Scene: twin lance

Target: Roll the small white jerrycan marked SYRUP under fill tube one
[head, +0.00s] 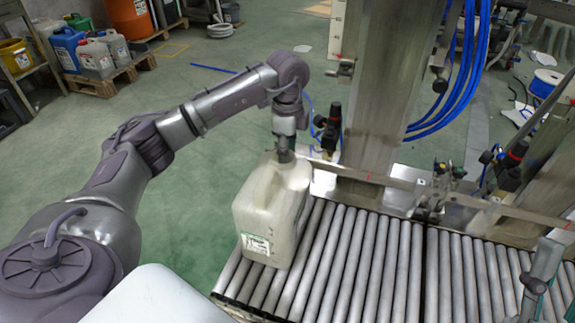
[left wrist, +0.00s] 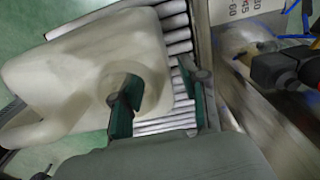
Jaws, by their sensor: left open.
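A white jerrycan (head: 270,212) stands upright at the left end of the roller conveyor (head: 350,262). Its green-and-white label (head: 256,243) is too small to read. My left gripper (head: 284,153) points down at the top of the can. In the left wrist view the open fingers (left wrist: 158,90) are apart, one over the can's top by a dark opening and the other beyond the can's edge. The can (left wrist: 75,65) fills the left of that view. Whether a finger touches it, I cannot tell. I cannot clearly make out fill tube one. My right gripper is not in view.
A steel column (head: 385,95) and a metal rail (head: 400,185) stand behind the rollers. Blue hoses (head: 465,85) hang at the right. The rollers right of the can are clear. Other cans (head: 95,55) sit on a pallet at the far left.

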